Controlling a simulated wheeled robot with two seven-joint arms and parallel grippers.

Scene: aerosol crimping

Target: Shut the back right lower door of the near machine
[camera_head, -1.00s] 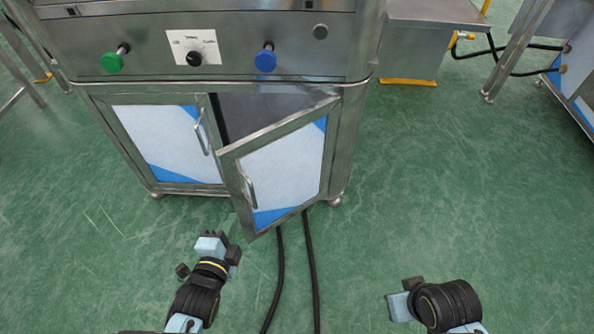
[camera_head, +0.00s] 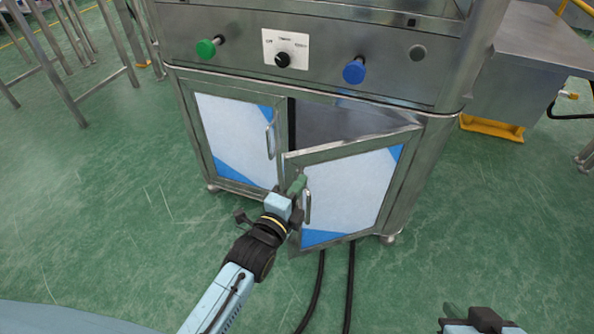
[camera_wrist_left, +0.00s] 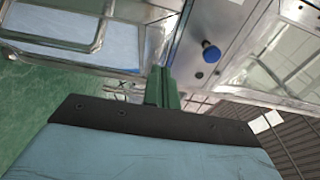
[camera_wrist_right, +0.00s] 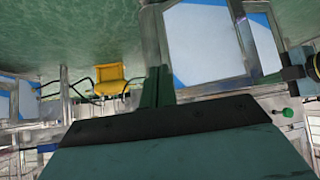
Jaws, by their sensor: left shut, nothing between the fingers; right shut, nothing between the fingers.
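The near machine (camera_head: 340,75) is a steel cabinet with two lower doors facing me. Its right lower door (camera_head: 350,190), a white and blue panel in a steel frame with a bar handle (camera_head: 307,207), stands ajar, with a dark gap above it. The left lower door (camera_head: 235,135) looks closed. My left gripper (camera_head: 297,186) is shut and empty at the free left edge of the ajar door, close to its handle; I cannot tell whether it touches. My right gripper (camera_wrist_right: 158,88) is shut and empty, low at the bottom right of the head view.
A green knob (camera_head: 208,47), a dial (camera_head: 283,60) and a blue knob (camera_head: 354,71) stick out above the doors. Black cables (camera_head: 350,285) run along the floor below the door. A steel unit on a yellow base (camera_head: 492,128) stands at the right.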

